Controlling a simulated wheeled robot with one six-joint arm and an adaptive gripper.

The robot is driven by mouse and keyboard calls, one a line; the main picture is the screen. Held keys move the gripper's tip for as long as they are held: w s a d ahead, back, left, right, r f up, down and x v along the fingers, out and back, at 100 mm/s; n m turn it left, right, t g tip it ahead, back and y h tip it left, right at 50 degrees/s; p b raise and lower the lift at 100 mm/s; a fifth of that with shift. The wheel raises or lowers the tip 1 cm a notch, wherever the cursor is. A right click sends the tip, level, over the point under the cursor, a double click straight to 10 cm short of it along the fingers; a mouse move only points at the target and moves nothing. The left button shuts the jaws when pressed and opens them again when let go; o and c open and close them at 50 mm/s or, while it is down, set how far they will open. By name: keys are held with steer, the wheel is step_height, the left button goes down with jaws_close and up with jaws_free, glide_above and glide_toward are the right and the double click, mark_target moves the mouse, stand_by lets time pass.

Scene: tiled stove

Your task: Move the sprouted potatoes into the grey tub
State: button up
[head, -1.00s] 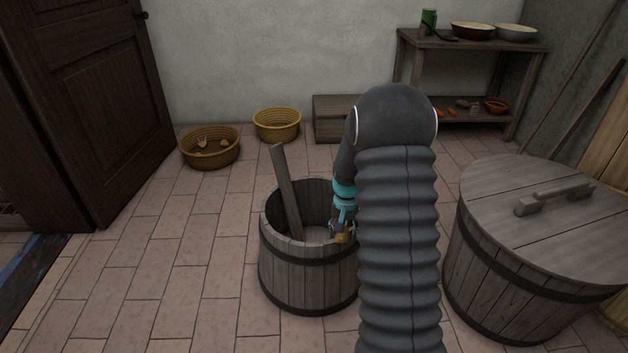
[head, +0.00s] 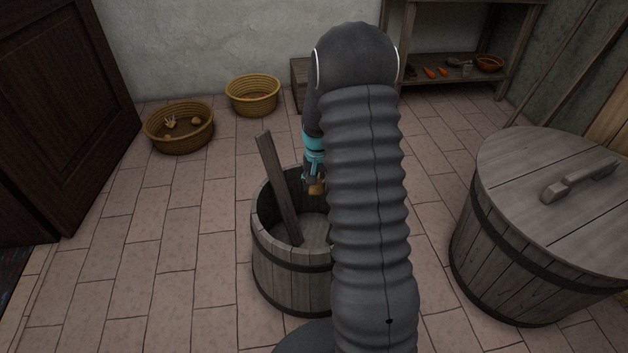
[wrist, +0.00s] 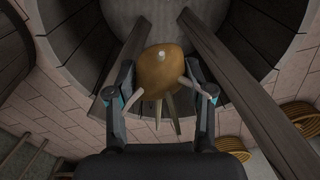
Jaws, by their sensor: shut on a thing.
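My gripper (wrist: 160,88) is shut on a sprouted potato (wrist: 163,66), brown with pale sprouts. In the head view, the potato (head: 317,188) shows below my gripper at the far right part of the grey wooden tub (head: 283,272). My arm hides the tub's right side, and I cannot tell the potato's exact height over the rim. A plank-like stick (head: 275,185) leans in the tub. More pale, sprouted pieces (head: 170,122) lie in the wide brown basket (head: 180,144) at the left.
A yellow basket (head: 252,98) stands near the back wall. A big lidded wooden barrel (head: 520,250) is at the right. A shelf (head: 440,68) with a bowl (head: 489,63) and carrots is at the back right. Tiled floor left of the tub is clear.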

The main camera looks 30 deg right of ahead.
step_height(320, 180, down, 5)
steer(key=b, duration=0.2)
steer(key=shift+b, duration=0.35)
steer(key=o, duration=1.3)
step_height(320, 180, up, 12)
